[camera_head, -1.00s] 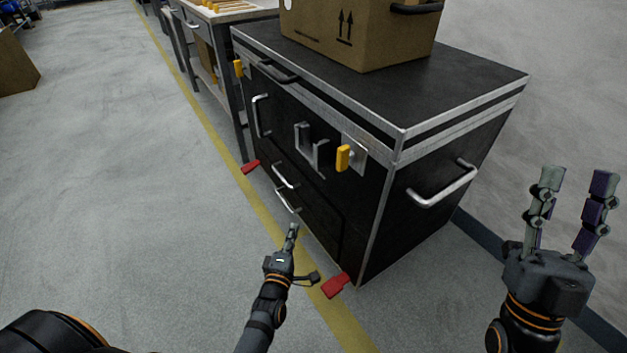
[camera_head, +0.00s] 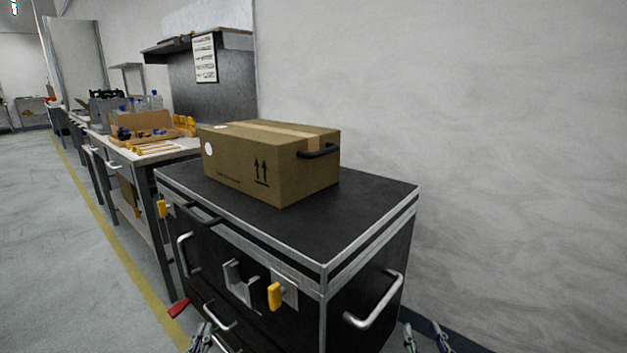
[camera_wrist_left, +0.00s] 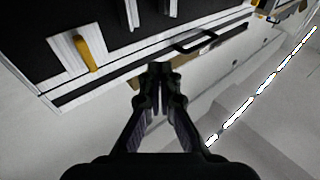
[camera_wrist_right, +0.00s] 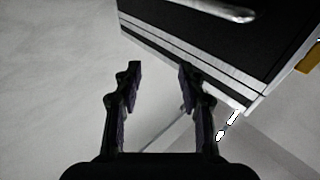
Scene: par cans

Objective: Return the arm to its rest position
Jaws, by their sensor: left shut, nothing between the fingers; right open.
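My left gripper (camera_head: 201,338) shows only its fingertips at the bottom edge of the head view, in front of the black cabinet (camera_head: 385,190). In the left wrist view my left gripper (camera_wrist_left: 160,72) is shut with nothing between its fingers, and the cabinet (camera_wrist_left: 90,95) lies beyond it. My right gripper (camera_head: 426,338) shows its fingertips at the bottom edge, right of the cabinet. In the right wrist view my right gripper (camera_wrist_right: 160,75) is open and empty, with the cabinet (camera_wrist_right: 190,30) beyond it. Most of both arms is out of the head view.
A closed cardboard box (camera_head: 290,180) with a black handle stands on the cabinet. A silver side handle (camera_head: 375,302) and a yellow latch (camera_head: 274,296) stick out from the cabinet. A workbench (camera_head: 165,154) with several items stands behind left. Open floor (camera_head: 50,270) lies to the left.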

